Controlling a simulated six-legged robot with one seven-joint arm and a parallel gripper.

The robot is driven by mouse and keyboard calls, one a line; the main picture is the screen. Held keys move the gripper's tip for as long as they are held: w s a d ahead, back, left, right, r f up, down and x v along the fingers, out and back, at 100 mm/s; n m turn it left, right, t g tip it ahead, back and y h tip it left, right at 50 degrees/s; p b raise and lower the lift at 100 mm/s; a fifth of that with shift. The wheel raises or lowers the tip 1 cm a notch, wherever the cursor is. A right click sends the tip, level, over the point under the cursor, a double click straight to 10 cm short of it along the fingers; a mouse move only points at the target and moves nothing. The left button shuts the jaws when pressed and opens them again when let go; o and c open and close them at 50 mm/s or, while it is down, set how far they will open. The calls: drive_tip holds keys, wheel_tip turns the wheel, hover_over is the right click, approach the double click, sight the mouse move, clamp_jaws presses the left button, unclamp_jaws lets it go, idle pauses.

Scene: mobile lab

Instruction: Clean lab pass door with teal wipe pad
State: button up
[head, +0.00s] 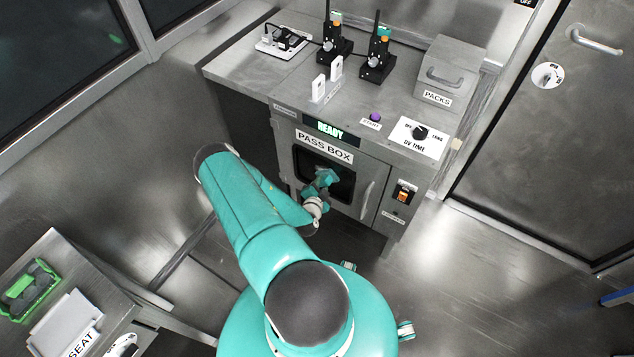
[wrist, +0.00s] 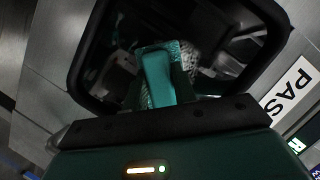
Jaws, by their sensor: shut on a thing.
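The pass box door (head: 350,189) is a grey metal panel with a dark window (head: 341,188) and a vertical handle (head: 367,200). It looks closed, under the "PASS BOX" label. My gripper (head: 322,184) is in front of the window. In the wrist view my gripper (wrist: 168,95) is shut on the teal wipe pad (wrist: 158,72), which has a pale, textured part beside it. The pad is in front of the dark window (wrist: 225,50) with its black rim. I cannot tell whether it touches the glass. My arm hides the door's lower left part.
The counter above holds two radios (head: 376,62), a PACKS box (head: 450,78), a purple START button (head: 375,117) and a UV TIME dial (head: 419,132). An orange switch (head: 404,195) is right of the door. A side table (head: 95,308) stands lower left. The floor at right is clear.

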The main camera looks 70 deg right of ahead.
drive_tip(key=s, duration=0.2)
drive_tip(key=s+a, duration=0.1)
drive_tip(key=s, duration=0.2)
idle(0.5)
drive_tip(key=shift+w+d, duration=0.2)
drive_tip(key=shift+w, duration=1)
drive_tip(key=shift+w+d, duration=0.25)
drive_tip(key=shift+w, duration=1)
drive_tip(key=shift+w+d, duration=0.2)
drive_tip(key=shift+w, duration=1)
drive_tip(key=shift+w+d+r, duration=0.1)
drive_tip(key=shift+w+d, duration=0.15)
drive_tip(key=shift+w, duration=0.6)
drive_tip(key=shift+w+d+r, duration=0.1)
drive_tip(key=shift+w+d, duration=0.15)
drive_tip(key=shift+w, duration=0.55)
drive_tip(key=a, duration=0.6)
drive_tip(key=shift+w+f, duration=0.15)
drive_tip(key=shift+w, duration=0.25)
drive_tip(key=shift+a, duration=0.15)
drive_tip(key=shift+w+a, duration=0.2)
drive_tip(key=shift+a, duration=1.2)
